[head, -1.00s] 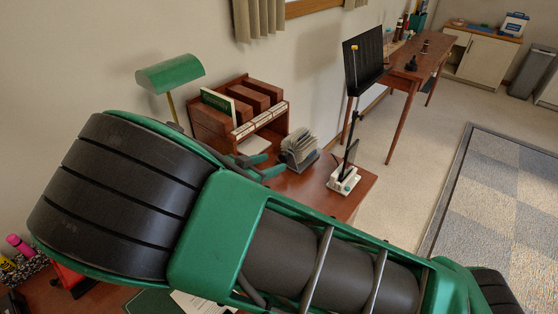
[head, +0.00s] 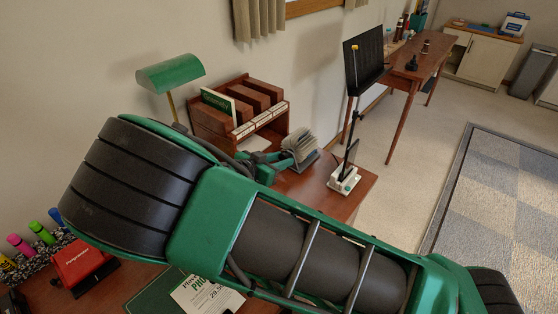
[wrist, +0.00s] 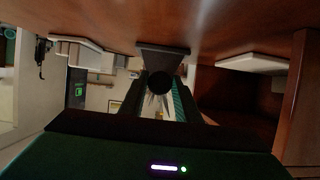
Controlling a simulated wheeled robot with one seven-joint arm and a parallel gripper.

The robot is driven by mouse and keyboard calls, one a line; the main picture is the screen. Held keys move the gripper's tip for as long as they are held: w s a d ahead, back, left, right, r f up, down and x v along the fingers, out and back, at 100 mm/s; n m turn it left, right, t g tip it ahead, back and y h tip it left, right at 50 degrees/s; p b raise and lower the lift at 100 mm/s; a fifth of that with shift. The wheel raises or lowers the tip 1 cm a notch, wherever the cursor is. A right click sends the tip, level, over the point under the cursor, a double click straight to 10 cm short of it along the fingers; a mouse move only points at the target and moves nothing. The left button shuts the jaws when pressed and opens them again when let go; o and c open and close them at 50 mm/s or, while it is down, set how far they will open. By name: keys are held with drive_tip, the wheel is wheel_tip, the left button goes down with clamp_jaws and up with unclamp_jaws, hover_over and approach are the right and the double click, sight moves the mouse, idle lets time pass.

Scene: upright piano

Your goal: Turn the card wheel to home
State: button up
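The card wheel (head: 301,141), a fan of pale cards on a dark stand, stands on the desk right of the wooden shelf unit in the head view. In the wrist view, which looks upside down, its dark base (wrist: 163,57) and round black knob (wrist: 160,82) face me, with thin card edges just beyond. My gripper (head: 286,158) is at the left side of the wheel, its tips partly hidden against it. In the wrist view my gripper (wrist: 161,90) has its fingers apart, one on each side of the knob; contact cannot be told.
The wooden shelf unit (head: 232,118) and green lamp (head: 170,74) stand behind my arm. A white-based stand (head: 344,179) is right of the wheel near the desk edge. A red box (head: 83,266) and highlighters sit at the lower left.

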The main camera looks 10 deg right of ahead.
drive_tip(key=shift+a, duration=0.1)
drive_tip(key=shift+w+a+n+g+h, duration=0.15)
drive_tip(key=shift+n+g+h, duration=0.45)
drive_tip(key=shift+n, duration=0.6)
drive_tip(key=shift+n+g+h, duration=0.3)
drive_tip(key=shift+n+h, duration=0.5)
drive_tip(key=shift+n, duration=0.4)
drive_tip(key=n+h, duration=0.2)
drive_tip(key=n, duration=0.1)
drive_tip(key=shift+w+a+f+n+g, duration=0.1)
drive_tip(key=shift+a+n+g, duration=0.05)
drive_tip(key=shift+n+g, duration=0.15)
drive_tip(key=shift+n, duration=0.6)
drive_tip(key=shift+f+h, duration=0.1)
drive_tip(key=shift+h, duration=0.3)
